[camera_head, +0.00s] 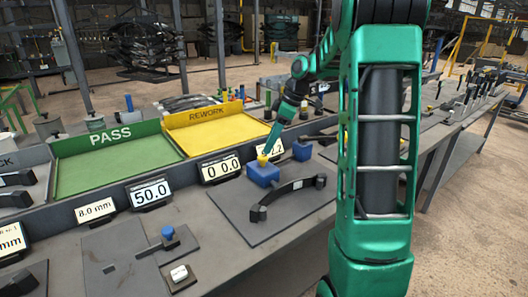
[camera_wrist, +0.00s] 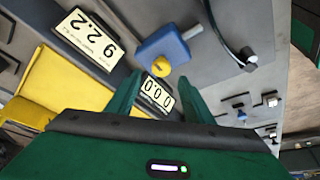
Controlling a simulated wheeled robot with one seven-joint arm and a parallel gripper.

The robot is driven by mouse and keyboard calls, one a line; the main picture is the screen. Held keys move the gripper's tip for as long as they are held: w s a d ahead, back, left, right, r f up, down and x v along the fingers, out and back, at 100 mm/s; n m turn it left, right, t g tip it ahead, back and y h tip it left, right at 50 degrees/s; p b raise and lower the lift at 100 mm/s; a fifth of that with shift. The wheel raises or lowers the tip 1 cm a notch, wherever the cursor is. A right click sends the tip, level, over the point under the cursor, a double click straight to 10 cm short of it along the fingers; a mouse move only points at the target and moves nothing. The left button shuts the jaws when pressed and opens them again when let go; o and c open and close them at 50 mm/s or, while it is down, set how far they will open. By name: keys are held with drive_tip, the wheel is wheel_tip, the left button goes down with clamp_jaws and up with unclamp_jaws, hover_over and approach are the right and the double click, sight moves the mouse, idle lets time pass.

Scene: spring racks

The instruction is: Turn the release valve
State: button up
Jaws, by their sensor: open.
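A small yellow knob (camera_head: 262,161), which looks like the release valve, sits on a blue block (camera_head: 262,175) on a grey plate. In the wrist view the yellow knob (camera_wrist: 161,67) shows round, on the side of the blue block (camera_wrist: 165,47). My gripper (camera_head: 268,152) points down at the knob from above. In the wrist view my gripper (camera_wrist: 160,78) is open, one green finger on each side of the knob's line. The knob lies just beyond the fingertips; I cannot tell whether they touch it.
Displays reading 0 0.0 (camera_head: 221,168) and 9 2.2 (camera_wrist: 90,38) stand close by the block. A black arched bar (camera_head: 288,190) lies in front of it. Green PASS (camera_head: 100,160) and yellow REWORK (camera_head: 215,128) trays lie behind left. A blue-topped post (camera_head: 168,233) stands at front left.

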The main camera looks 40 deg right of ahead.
drive_tip(key=v, duration=0.5)
drive_tip(key=shift+r, duration=0.15)
idle(0.3)
drive_tip(key=s+a+f+m+g+h, duration=0.1)
drive_tip(key=s+a+f+m, duration=0.2)
drive_tip(key=s, duration=0.8)
drive_tip(key=s+a+f+m+g+h, duration=0.1)
drive_tip(key=s+a+f+m, duration=0.1)
drive_tip(key=s+m, duration=0.5)
drive_tip(key=s+a+f+m+g+h, duration=0.1)
drive_tip(key=s+a+f+m, duration=0.2)
drive_tip(key=s, duration=1.2)
drive_tip(key=f+m, duration=0.1)
drive_tip(key=m, duration=0.2)
drive_tip(key=shift+s+a+f, duration=0.15)
drive_tip(key=shift+a+f, duration=0.1)
drive_tip(key=shift+a, duration=0.05)
drive_tip(key=shift+w+f, duration=0.25)
drive_tip(key=shift+w, duration=0.4)
